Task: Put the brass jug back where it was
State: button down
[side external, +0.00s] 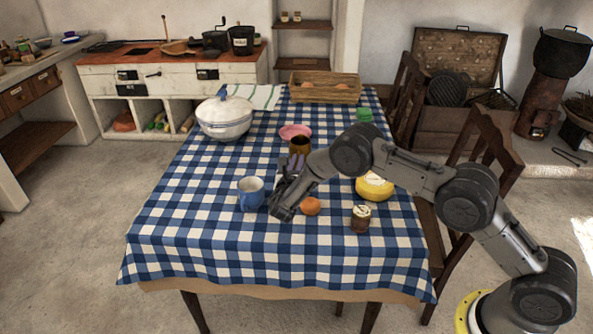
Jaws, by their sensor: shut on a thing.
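The brass jug (300,146) shows near the middle of the table, a brownish-gold vessel with a dark open top. It looks upright. My gripper (293,164) reaches it from the near side and is shut on it; the fingers cover its lower near part. I cannot tell whether its base touches the cloth or hangs a little above it.
A pink dish (295,131) is just behind the jug. A blue mug (250,194), an orange (311,206), a small jar (361,218) and a yellow round (374,187) stand nearer. A white lidded pot (224,118) and a wooden crate (325,92) are farther back. The front cloth is clear.

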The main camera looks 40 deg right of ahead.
jog(key=shift+w+f, duration=0.15)
jog(key=shift+f, duration=0.75)
jog(key=shift+w+f, duration=0.1)
jog(key=shift+f, duration=0.95)
jog(key=c, duration=0.9)
grip_release()
jog(key=shift+s+a+r, duration=0.15)
jog(key=v, duration=1.1)
jog(key=shift+s+a, duration=0.25)
